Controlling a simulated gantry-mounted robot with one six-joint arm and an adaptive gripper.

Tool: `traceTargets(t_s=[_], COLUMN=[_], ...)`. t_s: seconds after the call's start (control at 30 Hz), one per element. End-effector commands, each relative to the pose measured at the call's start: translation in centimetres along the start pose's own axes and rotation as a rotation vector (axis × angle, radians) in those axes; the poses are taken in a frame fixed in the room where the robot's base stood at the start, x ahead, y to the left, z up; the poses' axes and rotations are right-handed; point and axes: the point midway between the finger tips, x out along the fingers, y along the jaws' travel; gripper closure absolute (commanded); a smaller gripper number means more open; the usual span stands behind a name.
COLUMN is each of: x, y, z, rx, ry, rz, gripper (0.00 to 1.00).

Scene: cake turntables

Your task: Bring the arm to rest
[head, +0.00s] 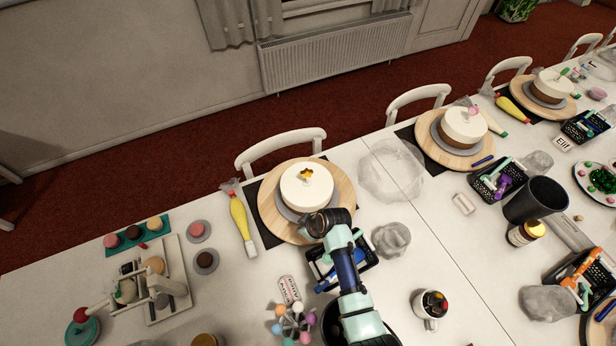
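My arm rises from the bottom middle of the head view, in pale green and dark segments. It ends over the front right edge of the nearest wooden turntable (275,220). My gripper (318,223) is the dark, small end of the arm there. Its fingers are too small and turned away to make out, so I cannot tell whether it is open or holds anything. A white-iced cake (305,184) with a small yellow and dark decoration on top stands on the turntable, just beyond my gripper.
A yellow piping bag (240,220) lies left of the turntable. A black basket (360,253) sits beside my arm. Crumpled clear plastic (391,239), a can (289,289), cake pops (292,321) and a mug (430,305) are close by. White chairs (281,142) line the far edge.

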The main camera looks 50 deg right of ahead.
Motion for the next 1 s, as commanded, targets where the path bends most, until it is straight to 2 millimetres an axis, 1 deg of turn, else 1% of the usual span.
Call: traceTargets(t_s=[0.17, 0.43, 0.57, 0.67, 1.0], x=[0.7, 4.1, 5.2, 5.5, 5.3], y=[0.0, 0.0, 0.0, 0.0, 0.0], z=[0.3, 1.9, 2.5, 2.5, 2.5], rx=[-0.001, -0.001, 0.000, 0.000, 0.000], ry=[-0.001, -0.002, -0.003, -0.002, -0.002], rz=[0.000, 0.000, -0.001, 0.000, 0.000], gripper=[1.00, 1.00, 1.00, 1.00, 1.00])
